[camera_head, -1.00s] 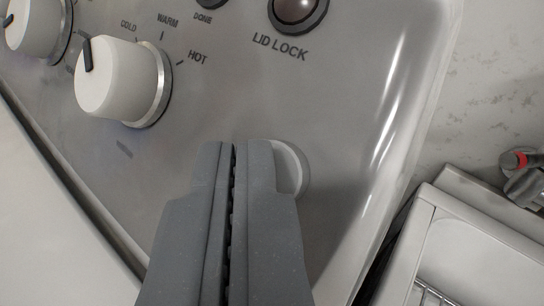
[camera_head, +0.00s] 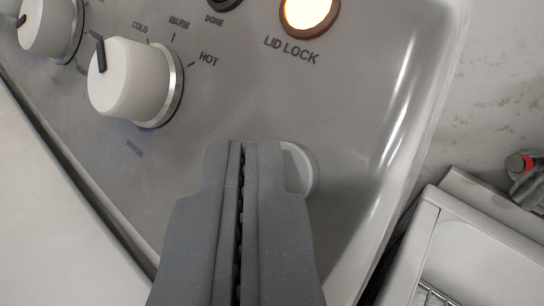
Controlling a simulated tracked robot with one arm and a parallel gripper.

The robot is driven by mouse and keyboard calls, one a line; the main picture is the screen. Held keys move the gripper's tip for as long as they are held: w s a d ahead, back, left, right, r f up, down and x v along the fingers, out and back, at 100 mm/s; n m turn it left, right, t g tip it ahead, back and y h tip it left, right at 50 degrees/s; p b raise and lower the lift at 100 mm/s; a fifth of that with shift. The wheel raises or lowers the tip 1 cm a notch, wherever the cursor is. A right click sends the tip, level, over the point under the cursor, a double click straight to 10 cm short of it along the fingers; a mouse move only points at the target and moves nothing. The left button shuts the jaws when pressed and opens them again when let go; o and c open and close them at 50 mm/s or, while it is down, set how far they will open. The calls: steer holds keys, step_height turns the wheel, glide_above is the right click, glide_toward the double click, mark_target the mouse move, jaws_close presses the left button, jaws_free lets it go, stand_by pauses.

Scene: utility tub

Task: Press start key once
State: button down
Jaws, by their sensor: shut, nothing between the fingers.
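The start key (camera_head: 301,168) is a round pale button on the grey control panel (camera_head: 340,115). Only its right edge shows, because my gripper (camera_head: 244,148) covers the rest. My gripper is shut and empty, with its fingertips over the key. Whether the tips touch it cannot be told from this view. The lid lock light (camera_head: 308,13) above, labelled LID LOCK, glows bright yellow-white.
A white temperature knob (camera_head: 128,80) with COLD, WARM and HOT marks stands out from the panel at left. Another knob (camera_head: 45,25) is at the upper left. A white tub (camera_head: 480,250) and a red-marked tap (camera_head: 520,165) are at right.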

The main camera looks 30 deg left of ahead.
steer(key=shift+s+r, duration=0.25)
steer(key=shift+s, duration=0.15)
steer(key=shift+s, duration=0.1)
steer(key=s, duration=0.1)
steer(key=s+r, duration=0.2)
steer(key=s, duration=0.1)
steer(key=shift+a+r+p, duration=0.1)
steer(key=shift+r+p, duration=0.15)
steer(key=shift+p, duration=0.05)
stand_by(0.6)
